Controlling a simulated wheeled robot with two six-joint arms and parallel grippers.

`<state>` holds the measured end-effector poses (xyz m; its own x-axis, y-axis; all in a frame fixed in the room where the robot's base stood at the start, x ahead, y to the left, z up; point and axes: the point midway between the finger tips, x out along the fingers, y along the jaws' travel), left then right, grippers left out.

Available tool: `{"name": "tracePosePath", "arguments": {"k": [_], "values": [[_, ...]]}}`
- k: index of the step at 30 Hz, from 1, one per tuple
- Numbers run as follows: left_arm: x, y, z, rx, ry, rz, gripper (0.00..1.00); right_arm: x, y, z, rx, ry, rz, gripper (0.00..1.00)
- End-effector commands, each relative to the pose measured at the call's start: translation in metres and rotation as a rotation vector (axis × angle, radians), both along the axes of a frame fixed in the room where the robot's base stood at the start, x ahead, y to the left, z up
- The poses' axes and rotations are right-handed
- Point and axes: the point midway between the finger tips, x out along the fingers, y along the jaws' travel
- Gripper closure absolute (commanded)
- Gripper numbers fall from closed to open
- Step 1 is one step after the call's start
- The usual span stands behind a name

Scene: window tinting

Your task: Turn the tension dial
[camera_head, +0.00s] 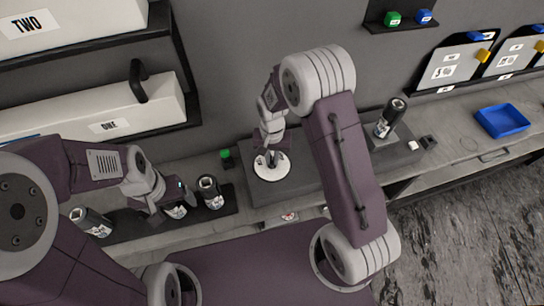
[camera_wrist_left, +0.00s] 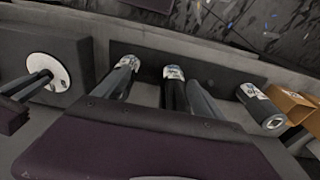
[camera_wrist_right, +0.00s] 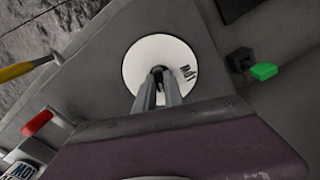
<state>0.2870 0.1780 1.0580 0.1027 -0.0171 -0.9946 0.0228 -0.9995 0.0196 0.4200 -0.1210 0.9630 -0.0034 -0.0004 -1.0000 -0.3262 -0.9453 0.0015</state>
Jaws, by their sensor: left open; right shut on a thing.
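The tension dial is a white round disc (camera_head: 270,168) on a grey block. It also shows in the right wrist view (camera_wrist_right: 185,60), with dark lettering near its right edge, and in the left wrist view (camera_wrist_left: 52,68). My right gripper (camera_head: 268,157) is over the disc. In the right wrist view its fingers (camera_wrist_right: 158,78) are closed together on the small knob at the disc's centre, which they mostly hide. My left gripper (camera_head: 174,207) is open among the dark canisters left of the block; its fingers (camera_wrist_left: 163,85) spread in the left wrist view.
Dark canisters (camera_head: 209,190) stand in a tray left of the dial. A green button (camera_head: 226,154) is beside the block. Another canister (camera_head: 390,118) stands tilted to the right, and a blue tray (camera_head: 502,121) lies further right. A red-handled item (camera_wrist_right: 37,123) is near the block.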

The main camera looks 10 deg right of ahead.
Motion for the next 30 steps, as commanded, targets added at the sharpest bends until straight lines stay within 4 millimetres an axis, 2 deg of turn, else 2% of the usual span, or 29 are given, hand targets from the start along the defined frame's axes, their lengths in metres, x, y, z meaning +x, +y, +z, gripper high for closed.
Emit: {"name": "tracePosePath", "arguments": {"k": [30], "values": [[0.0,0.0,0.015,0.0,0.0,0.0,0.2,0.005,0.001,0.004,-0.002,-0.015,0.96,1.0]]}}
